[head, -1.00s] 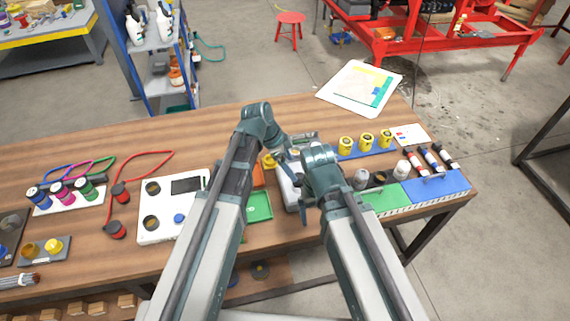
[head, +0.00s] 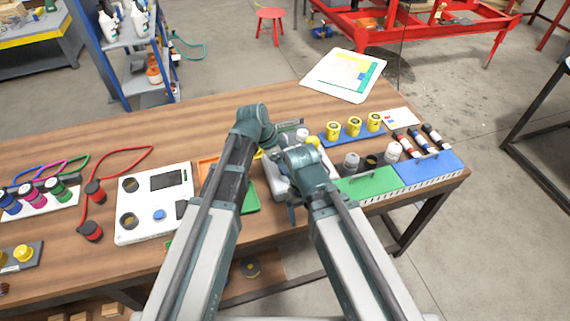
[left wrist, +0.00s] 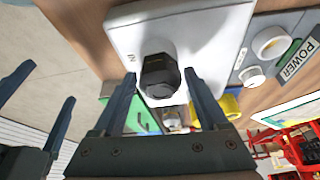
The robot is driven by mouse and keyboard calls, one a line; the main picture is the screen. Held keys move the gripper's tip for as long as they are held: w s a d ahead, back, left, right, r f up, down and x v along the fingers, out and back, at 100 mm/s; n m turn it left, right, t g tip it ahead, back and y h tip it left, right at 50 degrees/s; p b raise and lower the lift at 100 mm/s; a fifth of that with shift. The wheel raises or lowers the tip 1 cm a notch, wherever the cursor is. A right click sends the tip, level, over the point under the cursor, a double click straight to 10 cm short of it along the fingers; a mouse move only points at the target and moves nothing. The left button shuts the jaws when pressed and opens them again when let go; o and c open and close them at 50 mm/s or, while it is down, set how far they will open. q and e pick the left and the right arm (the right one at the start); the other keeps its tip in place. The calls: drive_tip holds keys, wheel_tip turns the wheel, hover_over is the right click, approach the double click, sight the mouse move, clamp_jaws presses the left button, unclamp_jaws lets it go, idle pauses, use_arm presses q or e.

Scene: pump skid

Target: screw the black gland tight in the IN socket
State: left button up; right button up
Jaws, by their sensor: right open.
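The black gland (left wrist: 160,77), with a hexagonal head, sits at a white round collar on the white box (left wrist: 205,32) in the left wrist view. My left gripper (left wrist: 160,76) has its two fingers apart, one on each side of the gland, with narrow gaps visible. In the head view the white box (head: 274,181) is partly covered by my arms. My right gripper (head: 292,203) is at the box's near side, open and empty; its fingers also show at the left of the left wrist view (left wrist: 42,90).
A green tray (head: 252,197) lies left of the box. Green (head: 368,185) and blue (head: 428,172) mats lie to the right, with bottles and cups nearby. Yellow cups (head: 354,127) stand behind. A grey panel marked POWER (left wrist: 265,58) is beside the box.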

use_arm(q)
drive_tip(key=c, duration=0.9)
drive_tip(key=o, duration=1.3)
drive_tip(key=shift+r, duration=0.1)
use_arm(e)
drive_tip(key=shift+r, duration=0.1)
wheel_tip(320, 180, up, 12)
drive_tip(key=p, duration=1.1)
drive_tip(key=shift+f+p, duration=0.25)
drive_tip(key=shift+p, duration=0.1)
use_arm(q)
drive_tip(key=shift+p+v, duration=0.55)
drive_tip(key=shift+v, duration=6.3)
use_arm(e)
drive_tip(key=shift+r, duration=0.55)
